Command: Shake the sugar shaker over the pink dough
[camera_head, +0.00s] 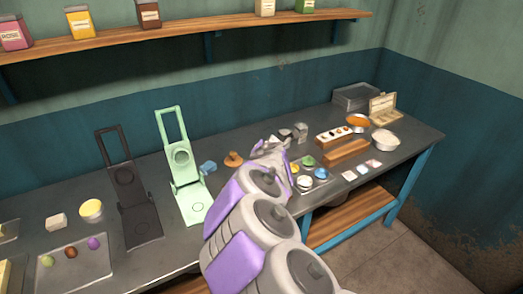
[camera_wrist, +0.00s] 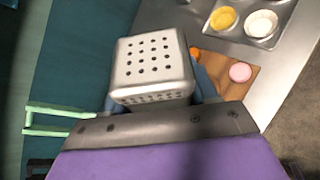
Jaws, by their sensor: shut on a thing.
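The sugar shaker (camera_wrist: 152,68), a metal block with a perforated top, fills the middle of the wrist view. My gripper (camera_head: 280,145) is shut on it; its dark front edge (camera_wrist: 170,130) crosses the wrist view below the shaker. In the head view, a small grey boxy shape at the gripper's end may be the shaker. The pink dough (camera_wrist: 240,72) is a round piece on a brown wooden board (camera_wrist: 226,88), right of the shaker in the wrist view and apart from it. My arm seems to hide the dough in the head view.
A tray (camera_wrist: 250,36) with several coloured bowls lies near the board; it also shows right of my arm (camera_head: 312,184). A mint-green press (camera_head: 188,190) and a black press (camera_head: 138,215) stand to the left. A wall shelf (camera_head: 200,37) with jars runs above.

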